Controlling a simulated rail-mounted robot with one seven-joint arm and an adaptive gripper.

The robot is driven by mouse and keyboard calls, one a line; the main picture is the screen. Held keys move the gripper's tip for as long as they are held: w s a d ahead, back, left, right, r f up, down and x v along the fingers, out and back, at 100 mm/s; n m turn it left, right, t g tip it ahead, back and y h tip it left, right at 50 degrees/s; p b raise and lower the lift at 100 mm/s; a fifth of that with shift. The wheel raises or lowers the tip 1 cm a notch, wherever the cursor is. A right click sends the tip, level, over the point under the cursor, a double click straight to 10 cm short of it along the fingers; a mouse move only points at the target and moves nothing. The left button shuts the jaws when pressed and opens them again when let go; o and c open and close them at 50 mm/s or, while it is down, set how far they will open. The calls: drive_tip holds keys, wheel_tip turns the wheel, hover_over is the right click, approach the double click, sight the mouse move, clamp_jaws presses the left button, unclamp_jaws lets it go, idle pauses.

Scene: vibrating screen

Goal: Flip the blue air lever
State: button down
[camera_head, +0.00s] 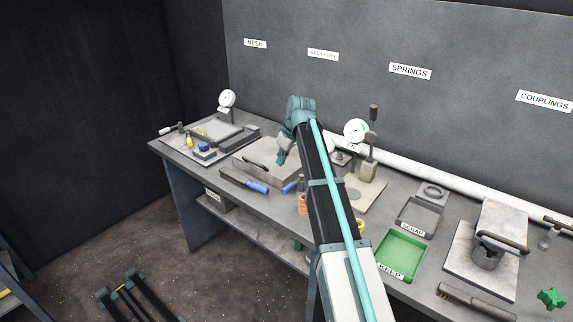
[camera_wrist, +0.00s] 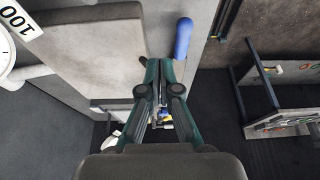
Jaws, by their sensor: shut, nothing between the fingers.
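My gripper (camera_head: 282,158) hangs over the left half of the bench, above a grey plate-like block (camera_head: 262,165). In the wrist view my gripper (camera_wrist: 160,65) is shut and empty, its teal fingers together. A small blue part (camera_head: 204,148) sits at the left station, beside a framed tray and a yellow part. Two blue handles lie nearer the front edge: one blue handle (camera_head: 257,187) on a grey bar and another blue handle (camera_head: 289,187) partly behind my arm. A blue handle (camera_wrist: 183,38) shows just beyond the fingertips in the wrist view. I cannot tell which blue part is the air lever.
A dial gauge (camera_head: 227,98) stands at the back left and another gauge (camera_head: 355,130) right of my arm. A green tray (camera_head: 400,254), a grey scrap tray (camera_head: 419,215) and a brush (camera_head: 475,300) lie to the right.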

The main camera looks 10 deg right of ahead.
sight(294, 184)
wheel_tip(294, 184, down, 8)
drive_tip(key=p, duration=0.3)
drive_tip(key=shift+a+f, duration=0.1)
drive_tip(key=shift+f, duration=0.05)
drive_tip(key=shift+s+d+f+p, duration=0.25)
drive_tip(key=shift+s+d+p, duration=0.1)
drive_tip(key=shift+d+p, duration=0.05)
drive_tip(key=shift+s+a+n, duration=0.1)
drive_tip(key=shift+s+n, duration=0.1)
drive_tip(key=shift+n, duration=0.1)
